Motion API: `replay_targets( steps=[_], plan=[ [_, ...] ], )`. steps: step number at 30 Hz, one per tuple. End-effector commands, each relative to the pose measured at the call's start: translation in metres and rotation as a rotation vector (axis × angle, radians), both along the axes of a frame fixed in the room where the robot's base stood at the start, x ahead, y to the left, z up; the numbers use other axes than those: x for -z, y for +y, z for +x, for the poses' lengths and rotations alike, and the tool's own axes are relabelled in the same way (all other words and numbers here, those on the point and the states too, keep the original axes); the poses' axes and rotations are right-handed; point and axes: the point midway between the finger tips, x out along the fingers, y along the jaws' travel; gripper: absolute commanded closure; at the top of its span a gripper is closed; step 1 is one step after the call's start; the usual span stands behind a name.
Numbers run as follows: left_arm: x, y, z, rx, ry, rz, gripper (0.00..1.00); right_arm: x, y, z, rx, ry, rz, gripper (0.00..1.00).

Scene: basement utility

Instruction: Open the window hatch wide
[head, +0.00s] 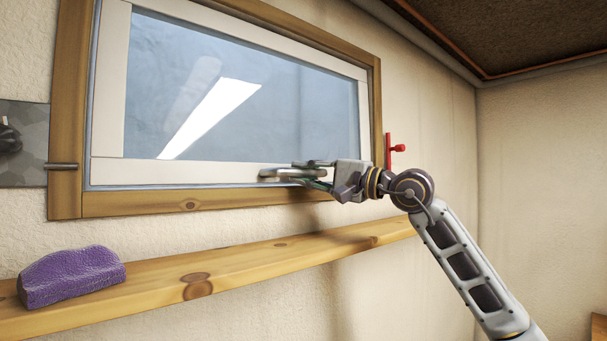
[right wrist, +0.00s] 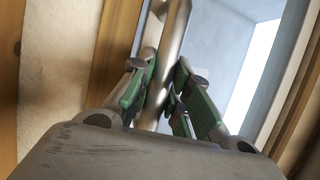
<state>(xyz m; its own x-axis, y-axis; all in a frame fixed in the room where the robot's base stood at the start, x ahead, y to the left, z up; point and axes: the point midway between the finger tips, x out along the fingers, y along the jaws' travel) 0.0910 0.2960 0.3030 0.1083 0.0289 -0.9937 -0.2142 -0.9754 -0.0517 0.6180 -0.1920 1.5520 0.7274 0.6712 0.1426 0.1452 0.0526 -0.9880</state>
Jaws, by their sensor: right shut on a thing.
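The window hatch (head: 240,85) is a glass pane in a white frame, set in a wooden surround (head: 70,120) on the wall. It looks closed or nearly so in the head view. A metal handle (head: 272,179) sits on its lower white rail. My right gripper (head: 305,174) reaches in from the right and is shut on the handle. In the right wrist view, the green-padded fingers (right wrist: 172,95) are on either side of the metal bar of the handle (right wrist: 172,45). My left gripper is not in view.
A wooden shelf (head: 240,264) runs along the wall below the window, under my right arm. A purple block-like object (head: 72,275) lies on its left end. A red lever or valve (head: 397,148) is on the wall right of the window.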

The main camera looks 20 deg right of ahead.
Motion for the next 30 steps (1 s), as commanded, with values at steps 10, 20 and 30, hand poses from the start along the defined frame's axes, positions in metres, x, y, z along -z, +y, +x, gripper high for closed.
replay_targets(
  steps=[10,20,30],
  plan=[
    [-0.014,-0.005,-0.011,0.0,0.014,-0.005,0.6,-0.011,-0.013,-0.036,0.002,0.107,-0.044,1.0],
    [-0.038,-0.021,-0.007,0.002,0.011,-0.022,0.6,-0.03,-0.028,-0.08,0.001,0.242,-0.093,1.0],
    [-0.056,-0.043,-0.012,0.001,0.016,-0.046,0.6,-0.048,-0.041,-0.114,0.0,0.344,-0.128,1.0]
  ],
)
